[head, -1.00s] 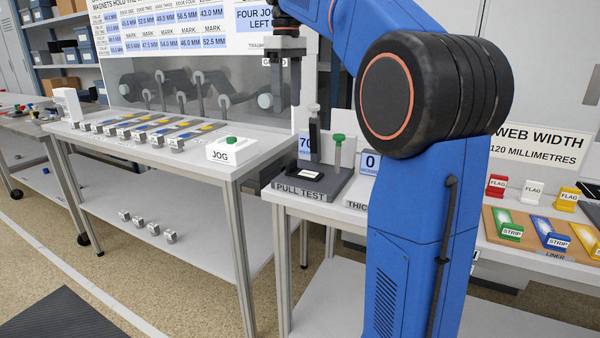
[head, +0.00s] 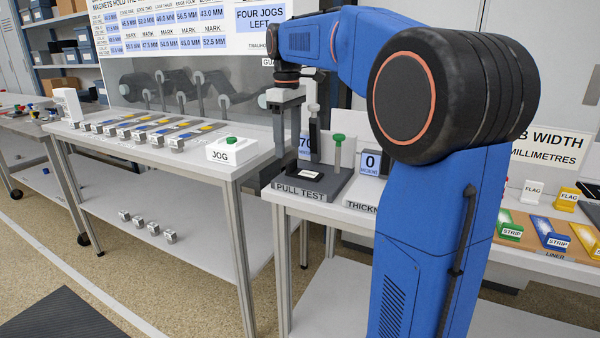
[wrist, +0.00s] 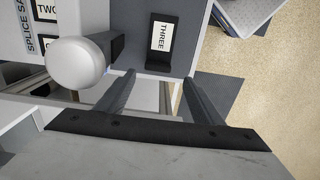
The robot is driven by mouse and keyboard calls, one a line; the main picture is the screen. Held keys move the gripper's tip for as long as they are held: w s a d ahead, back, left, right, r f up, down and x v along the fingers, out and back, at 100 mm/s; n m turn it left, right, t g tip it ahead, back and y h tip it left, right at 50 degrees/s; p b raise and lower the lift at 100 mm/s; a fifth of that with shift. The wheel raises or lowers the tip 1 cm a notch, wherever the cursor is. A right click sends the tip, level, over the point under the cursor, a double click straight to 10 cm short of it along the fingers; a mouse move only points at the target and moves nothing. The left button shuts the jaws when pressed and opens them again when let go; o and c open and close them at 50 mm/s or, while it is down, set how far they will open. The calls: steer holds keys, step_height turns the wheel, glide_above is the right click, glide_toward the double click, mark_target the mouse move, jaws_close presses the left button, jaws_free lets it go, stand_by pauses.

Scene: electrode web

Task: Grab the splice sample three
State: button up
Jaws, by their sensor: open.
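In the wrist view a black piece with a white label reading THREE (wrist: 160,40) lies on a grey surface near its edge, ahead of my gripper. My gripper (wrist: 158,78) is open, with its two dark fingers apart and nothing between them. The fingertips are just short of the THREE piece in the picture; I cannot tell the height gap. In the head view my gripper (head: 294,128) points down by the pull test stand.
A white round-ended post (wrist: 75,65) stands close to the left finger in the wrist view, beside a TWO label (wrist: 46,10). In the head view the pull test stand (head: 312,184) has a green-topped post (head: 338,150). A JOG box (head: 232,150) stands on the left table.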

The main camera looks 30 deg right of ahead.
mark_target(305, 169)
steer(key=shift+d+f, duration=0.15)
steer(key=shift+f, duration=1.15)
steer(key=shift+d+f, duration=0.15)
steer(key=shift+f, duration=1.15)
steer(key=shift+c, duration=0.6)
steer(key=c, duration=1.1)
